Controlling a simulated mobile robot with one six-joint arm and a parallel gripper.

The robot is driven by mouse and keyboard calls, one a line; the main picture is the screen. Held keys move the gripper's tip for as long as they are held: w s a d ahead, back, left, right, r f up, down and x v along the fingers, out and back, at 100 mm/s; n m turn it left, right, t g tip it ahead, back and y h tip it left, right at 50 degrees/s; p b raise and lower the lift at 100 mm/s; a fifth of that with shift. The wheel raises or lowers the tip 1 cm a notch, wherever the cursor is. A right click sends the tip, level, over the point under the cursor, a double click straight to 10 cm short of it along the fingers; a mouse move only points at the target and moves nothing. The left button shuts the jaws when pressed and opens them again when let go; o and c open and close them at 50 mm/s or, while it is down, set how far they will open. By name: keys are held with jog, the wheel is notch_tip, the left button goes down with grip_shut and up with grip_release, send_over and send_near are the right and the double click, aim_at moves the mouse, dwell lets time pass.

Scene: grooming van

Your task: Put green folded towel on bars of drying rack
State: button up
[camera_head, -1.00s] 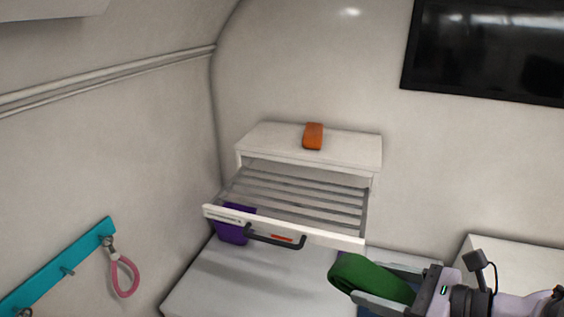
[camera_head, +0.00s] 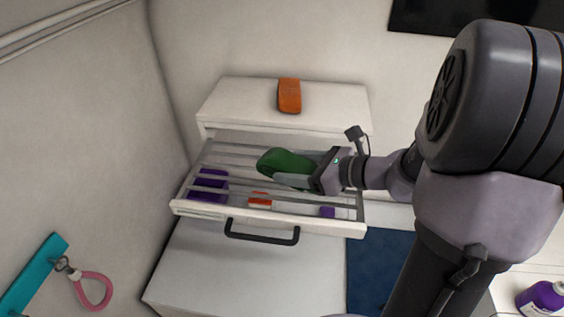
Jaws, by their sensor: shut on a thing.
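The green folded towel (camera_head: 286,161) is held in my gripper (camera_head: 293,172), which is shut on it. The towel is over the middle of the drying rack (camera_head: 233,184), a pulled-out frame with grey bars and a white front with a black handle (camera_head: 262,233). I cannot tell whether the towel touches the bars or hangs just above them. My gripper reaches in from the right and hides part of the right-hand bars.
An orange object (camera_head: 289,95) lies on the white cabinet top (camera_head: 340,98) behind the rack. A purple item (camera_head: 209,185) shows below the bars at left. A dark blue mat (camera_head: 378,265) lies at lower right. A pink loop (camera_head: 93,291) hangs from a teal rail (camera_head: 36,272).

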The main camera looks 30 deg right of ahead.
jog(key=shift+w+a, duration=0.1)
jog(key=shift+w, duration=0.6)
jog(key=shift+w+f, duration=0.15)
jog(key=shift+f, duration=0.05)
notch_tip(320, 180, down, 3)
jog(key=shift+w+f, duration=0.15)
jog(key=shift+w, duration=0.05)
jog(key=shift+s+f, duration=0.15)
jog(key=shift+f, duration=0.1)
jog(key=o, duration=1.4)
jog(key=shift+r, duration=0.1)
